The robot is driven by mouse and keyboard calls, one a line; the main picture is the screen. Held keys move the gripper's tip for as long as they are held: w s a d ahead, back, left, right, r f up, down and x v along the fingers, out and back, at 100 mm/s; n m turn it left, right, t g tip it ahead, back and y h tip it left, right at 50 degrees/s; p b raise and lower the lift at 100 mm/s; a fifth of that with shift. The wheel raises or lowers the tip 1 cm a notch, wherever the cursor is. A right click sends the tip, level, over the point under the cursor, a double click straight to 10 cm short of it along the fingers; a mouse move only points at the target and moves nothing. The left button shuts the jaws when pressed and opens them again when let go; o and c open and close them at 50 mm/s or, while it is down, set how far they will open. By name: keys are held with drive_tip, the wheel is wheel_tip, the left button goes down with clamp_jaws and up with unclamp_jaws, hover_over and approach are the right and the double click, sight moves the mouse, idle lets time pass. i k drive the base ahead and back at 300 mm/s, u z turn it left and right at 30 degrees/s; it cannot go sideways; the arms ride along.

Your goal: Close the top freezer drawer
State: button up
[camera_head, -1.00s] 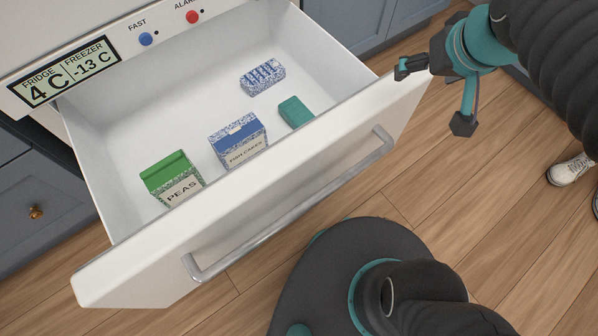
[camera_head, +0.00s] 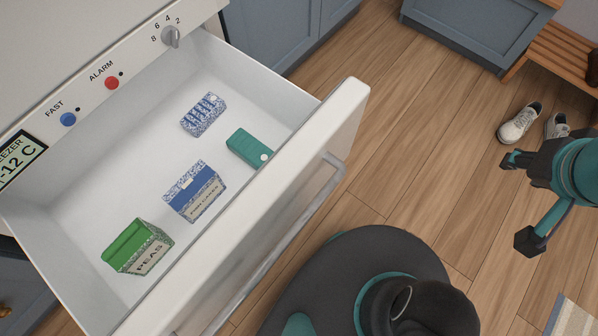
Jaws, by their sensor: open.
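The white top freezer drawer (camera_head: 335,118) is pulled out and open. Its metal bar handle (camera_head: 305,215) runs along the front face. Inside lie a green peas box (camera_head: 135,246), a blue and white fish cakes box (camera_head: 195,191), a blue patterned pack (camera_head: 203,114) and a teal pack (camera_head: 248,147). My gripper (camera_head: 517,200) is open and empty at the right, over the floor. It is well apart from the drawer front.
The control panel above the drawer has a blue FAST button (camera_head: 68,119), a red ALARM button (camera_head: 112,83) and a dial (camera_head: 171,37). White shoes (camera_head: 520,122) stand on the wooden floor near a wooden bench (camera_head: 565,55). A striped mat (camera_head: 572,318) lies at the lower right.

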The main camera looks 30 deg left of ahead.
sight(116, 167)
drive_tip(key=z, duration=0.3)
drive_tip(key=k, duration=0.9)
drive_tip(key=u, duration=1.5)
drive_tip(key=k, duration=0.3)
drive_tip(key=z, duration=0.2)
